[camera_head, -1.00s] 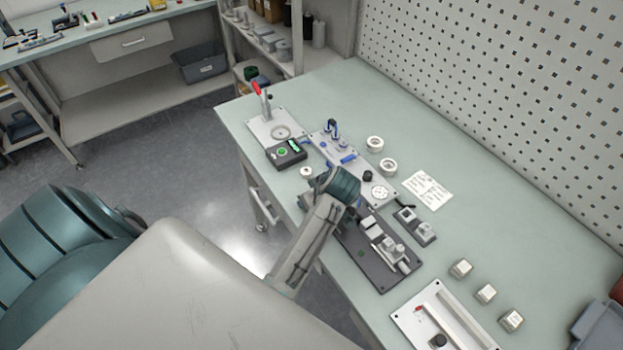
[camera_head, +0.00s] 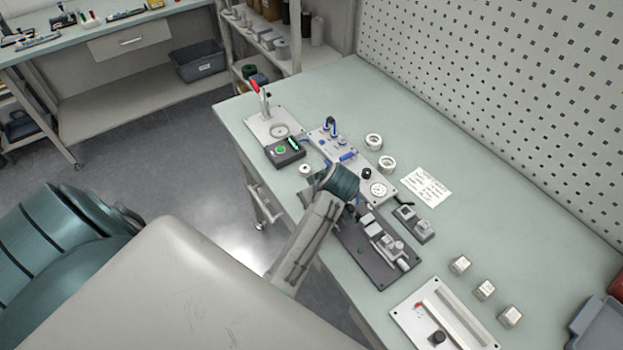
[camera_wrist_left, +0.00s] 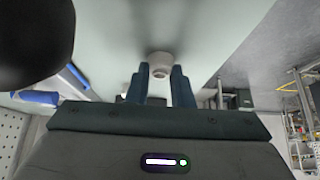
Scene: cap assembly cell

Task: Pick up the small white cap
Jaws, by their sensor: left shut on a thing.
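The small white cap (camera_head: 305,169) is at the table's left edge in the head view. In the left wrist view the cap (camera_wrist_left: 161,63) sits between the tips of my blue fingers. My left gripper (camera_wrist_left: 161,76) is shut on it; the cap's lower part is partly covered by the fingers. In the head view my left wrist (camera_head: 335,182) is right beside the cap, and the fingertips are hard to make out. I cannot tell whether the cap is touching the table or just above it. My right gripper is not in view.
A plate with a red-handled clamp (camera_head: 263,95) and a black box with a green button (camera_head: 285,152) stand beyond the cap. Two white rings (camera_head: 387,163) lie right of the blue-fitted plate. A dark fixture (camera_head: 375,255) is close to my wrist. The table's right side has free room.

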